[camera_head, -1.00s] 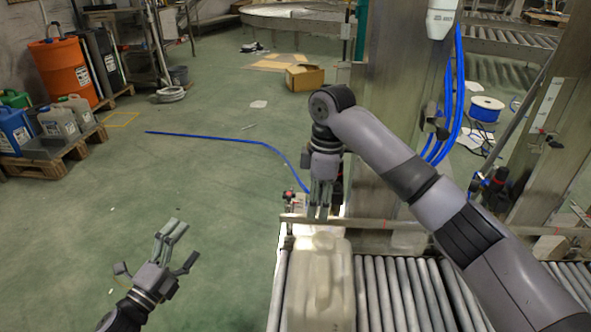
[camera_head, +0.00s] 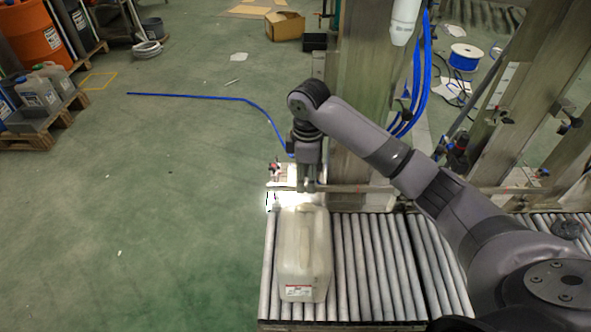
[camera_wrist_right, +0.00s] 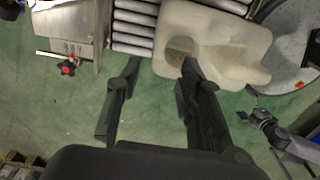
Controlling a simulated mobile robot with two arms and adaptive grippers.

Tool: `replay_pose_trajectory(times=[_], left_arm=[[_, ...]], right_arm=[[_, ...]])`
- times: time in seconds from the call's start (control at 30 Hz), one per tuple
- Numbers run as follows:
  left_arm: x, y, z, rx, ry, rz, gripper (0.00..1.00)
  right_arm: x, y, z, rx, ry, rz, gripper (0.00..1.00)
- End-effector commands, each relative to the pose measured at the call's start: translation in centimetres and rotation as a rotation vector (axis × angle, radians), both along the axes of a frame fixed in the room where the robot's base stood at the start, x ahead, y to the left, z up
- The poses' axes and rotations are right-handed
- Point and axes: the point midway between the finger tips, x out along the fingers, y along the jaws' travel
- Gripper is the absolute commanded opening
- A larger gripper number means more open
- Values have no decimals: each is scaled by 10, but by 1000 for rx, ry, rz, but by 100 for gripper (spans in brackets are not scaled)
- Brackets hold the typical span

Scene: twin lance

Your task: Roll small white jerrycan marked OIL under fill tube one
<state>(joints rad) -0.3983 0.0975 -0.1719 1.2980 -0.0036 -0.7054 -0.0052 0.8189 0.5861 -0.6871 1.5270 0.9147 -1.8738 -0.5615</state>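An off-white jerrycan (camera_head: 303,262) stands upright on the roller conveyor (camera_head: 375,265), near its left end. A small red and white label shows low on its near face; its text is too small to read. My right gripper (camera_head: 308,188) hangs fingers down just behind the can. In the wrist view the right gripper (camera_wrist_right: 161,66) is open and empty, with the can (camera_wrist_right: 212,40) beyond its fingertips; contact cannot be told. My left gripper (camera_wrist_right: 258,112) shows only in the wrist view, apart from the can, fingers spread. A white tube (camera_head: 405,18) hangs at the upper right; its number is not readable.
A steel post (camera_head: 362,110) and blue hoses (camera_head: 418,75) stand behind the conveyor. A rail runs along the conveyor's far edge. Rollers right of the can are clear. A cardboard box (camera_head: 285,26) and a blue strip (camera_head: 190,96) lie on the green floor.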

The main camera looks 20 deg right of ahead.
Motion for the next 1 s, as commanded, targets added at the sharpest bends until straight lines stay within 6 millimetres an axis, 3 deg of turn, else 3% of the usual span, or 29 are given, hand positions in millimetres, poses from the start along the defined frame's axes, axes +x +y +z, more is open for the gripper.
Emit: replay_pose_trajectory(times=[0.17, 0.37, 0.8, 1.0], left_arm=[[-2, -3, 3, -6, 13, 14, 100], [14, -4, 18, -7, -2, 15, 100], [47, -9, 76, -10, -40, 20, 100], [54, -9, 101, -11, -51, 22, 100]], right_arm=[[-2, -2, -11, -3, 4, -3, 35], [-2, -1, -46, -2, 4, -2, 35], [-2, -1, -134, -2, 3, -3, 35], [-1, -2, -162, -3, 1, -2, 35]])
